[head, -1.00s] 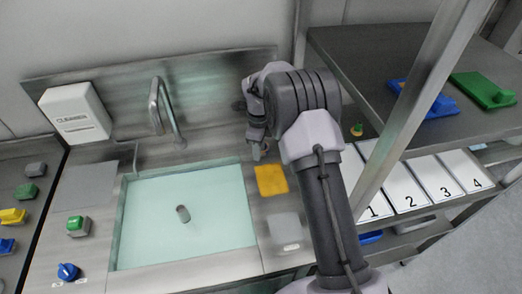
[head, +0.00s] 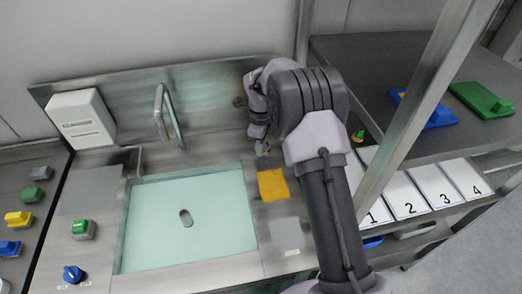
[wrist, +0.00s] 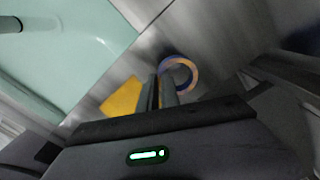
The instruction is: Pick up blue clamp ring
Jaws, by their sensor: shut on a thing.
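The blue clamp ring (wrist: 180,74) shows in the wrist view as a round ring, part blue-violet and part orange-tan, at the fingertips. My gripper (wrist: 166,88) is shut on it, with its two fingers close together at the ring's near left side. In the head view my gripper (head: 262,148) points down over the steel counter, right of the sink and just behind a yellow cloth. The ring cannot be made out clearly there.
The sink basin (head: 185,225) is left of my gripper, with a tap (head: 165,115) behind it. The yellow cloth (head: 273,185) lies on the counter. A shelf post (head: 410,110) and shelf (head: 370,70) stand to the right, above numbered white plates (head: 410,203).

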